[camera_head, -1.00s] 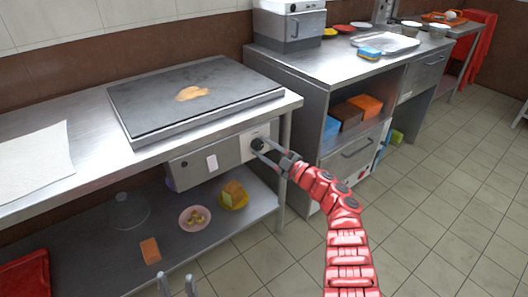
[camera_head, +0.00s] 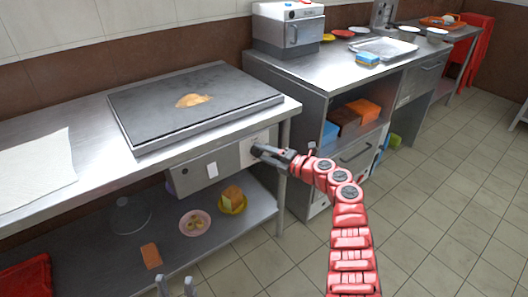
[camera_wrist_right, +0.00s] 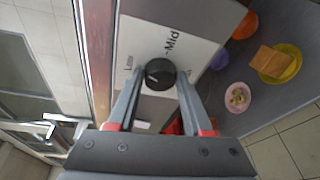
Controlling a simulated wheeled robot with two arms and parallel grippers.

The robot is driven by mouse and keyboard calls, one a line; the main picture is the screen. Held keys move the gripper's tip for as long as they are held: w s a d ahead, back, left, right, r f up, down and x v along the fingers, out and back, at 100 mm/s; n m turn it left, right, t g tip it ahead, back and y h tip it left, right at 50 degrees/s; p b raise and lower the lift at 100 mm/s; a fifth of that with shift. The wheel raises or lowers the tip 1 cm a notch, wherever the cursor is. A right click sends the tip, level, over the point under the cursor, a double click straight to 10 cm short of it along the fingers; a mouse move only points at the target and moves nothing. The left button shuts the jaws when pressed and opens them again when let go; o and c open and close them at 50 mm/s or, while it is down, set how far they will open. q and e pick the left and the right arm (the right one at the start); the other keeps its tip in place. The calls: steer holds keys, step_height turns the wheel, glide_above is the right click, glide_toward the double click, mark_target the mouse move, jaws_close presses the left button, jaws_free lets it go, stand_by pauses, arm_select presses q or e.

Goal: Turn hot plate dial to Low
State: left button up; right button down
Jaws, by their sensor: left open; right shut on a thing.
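The hot plate (camera_head: 150,115) is a dark slab on the steel counter, with a food piece (camera_head: 194,100) on top. In the right wrist view, the round black dial (camera_wrist_right: 160,74) sits on a white label plate (camera_wrist_right: 172,42) marked "Low" and "Mid"; another marking is partly hidden by a finger. A pale mark shows on the dial's left part. My right gripper (camera_head: 259,151) is shut on the dial, one finger on each side, and hides it in the head view. My left gripper (camera_head: 177,287) is open and empty at the bottom edge.
A grey control box (camera_head: 195,172) hangs under the counter edge. The lower shelf holds a pink bowl (camera_head: 194,231), a yellow bowl (camera_head: 241,209) and an orange block (camera_head: 151,256). A steel cabinet (camera_head: 300,122) stands to the right. The floor at right is clear.

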steer(key=shift+s+a+r+n+h+p, duration=0.1)
steer(key=shift+n+h+p, duration=0.25)
steer(key=shift+n, duration=0.45)
steer(key=shift+a+n+h+p, duration=0.1)
steer(key=shift+n+h+p, duration=0.2)
steer(key=shift+n, duration=0.5)
steer(key=shift+c, duration=1.6)
jaws_free()
steer(key=shift+d, duration=0.15)
steer(key=shift+s+d, duration=0.15)
steer(key=shift+d, duration=0.05)
steer(key=p+v, duration=0.3)
steer(key=v, duration=1.4)
steer(key=shift+a, duration=0.15)
